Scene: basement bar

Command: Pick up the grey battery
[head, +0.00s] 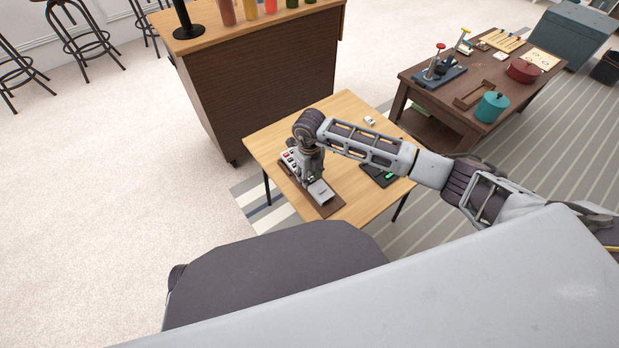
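My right arm reaches in from the right over the small wooden table (262,150). Its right gripper (313,180) points down over a dark brown board (323,207) on the table. The fingers are small and partly hidden by the wrist, so I cannot tell whether they are open or shut. A light grey block-like thing (321,192) shows at the gripper's lower right, over the board. I cannot tell for sure whether it is the grey battery or whether the gripper touches it. My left gripper is not in view.
A panel with red and white parts (290,157) lies left of the gripper. A dark item with green (379,175) and a small white item (369,120) are on the table. A bar counter (255,85) stands behind; a dark low table (440,100) stands at right.

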